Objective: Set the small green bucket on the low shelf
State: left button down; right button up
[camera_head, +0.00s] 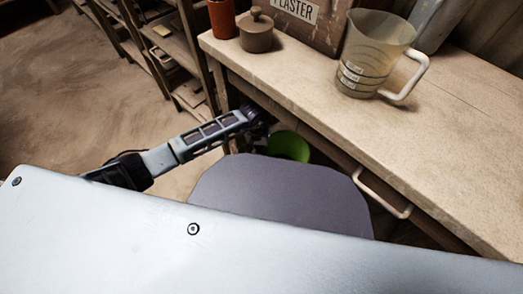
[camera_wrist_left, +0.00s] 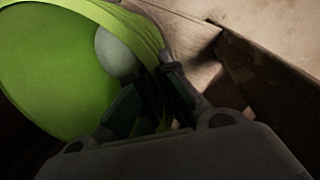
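The small green bucket (camera_head: 288,146) hangs in the shadow beside the worktable's front edge, partly hidden in the head view by a grey part in front. In the left wrist view, the bucket (camera_wrist_left: 45,75) fills the left side, tilted with its open mouth showing. My left gripper (camera_head: 262,122) is at the bucket's rim. In the left wrist view, its fingers (camera_wrist_left: 152,100) lie on either side of the bucket wall and look shut on it. A pale rounded thing shows by the inner finger; I cannot tell what it is. My right gripper is not in view.
A wooden rack with low shelves (camera_head: 178,58) stands at the upper left. The worktable (camera_head: 440,130) holds a measuring jug (camera_head: 372,60), a lidded brown pot (camera_head: 256,32), a red-brown canister (camera_head: 221,18) and a plaster box (camera_head: 318,32). Bare floor (camera_head: 50,100) lies at left.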

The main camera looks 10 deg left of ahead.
pick_arm(q)
jog(key=shift+f, duration=0.15)
jog(key=shift+f, duration=0.1)
dwell(0.3)
jog(key=c, duration=1.6)
grip_release()
jog(key=shift+c, duration=0.2)
jog(key=shift+r, duration=0.2)
